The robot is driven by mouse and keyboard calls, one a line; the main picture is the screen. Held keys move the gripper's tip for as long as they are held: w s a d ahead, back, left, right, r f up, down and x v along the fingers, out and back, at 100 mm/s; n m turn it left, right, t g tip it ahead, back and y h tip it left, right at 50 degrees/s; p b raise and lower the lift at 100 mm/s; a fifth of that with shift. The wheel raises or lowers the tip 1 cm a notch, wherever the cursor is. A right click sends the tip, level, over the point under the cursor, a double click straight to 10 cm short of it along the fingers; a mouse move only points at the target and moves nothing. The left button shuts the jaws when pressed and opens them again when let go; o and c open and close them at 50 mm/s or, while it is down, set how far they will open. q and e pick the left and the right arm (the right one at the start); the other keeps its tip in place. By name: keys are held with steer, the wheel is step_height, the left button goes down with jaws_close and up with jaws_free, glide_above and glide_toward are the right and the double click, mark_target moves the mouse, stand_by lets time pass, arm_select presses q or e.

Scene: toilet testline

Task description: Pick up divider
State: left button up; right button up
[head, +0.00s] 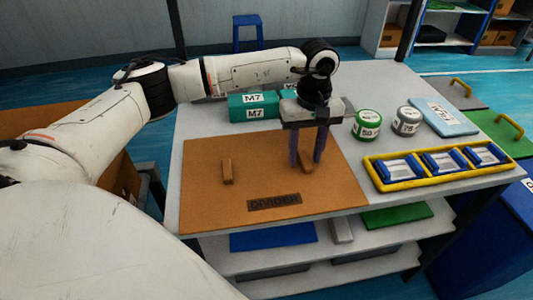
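The divider (225,192) is a flat brown board lying on the left part of the light table. It has a dark label reading DIVIDER near its front edge and two small brown handles. The left handle (227,171) stands free. The right handle (306,166) is between the fingers of my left gripper (306,160). That gripper points down with its two purple fingers apart, one on each side of the handle. I cannot tell whether a finger touches it. My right gripper is not in view.
Teal M7 boxes (254,112) stand behind the divider. A green-lidded can (367,125) and a grey can (407,121) stand to its right, near a light-blue board (444,117). A yellow tray (445,173) with blue-framed pieces lies at the right. Shelves are below the tabletop.

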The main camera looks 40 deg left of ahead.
arm_select(q)
jaws_close()
steer(key=shift+r, duration=0.1)
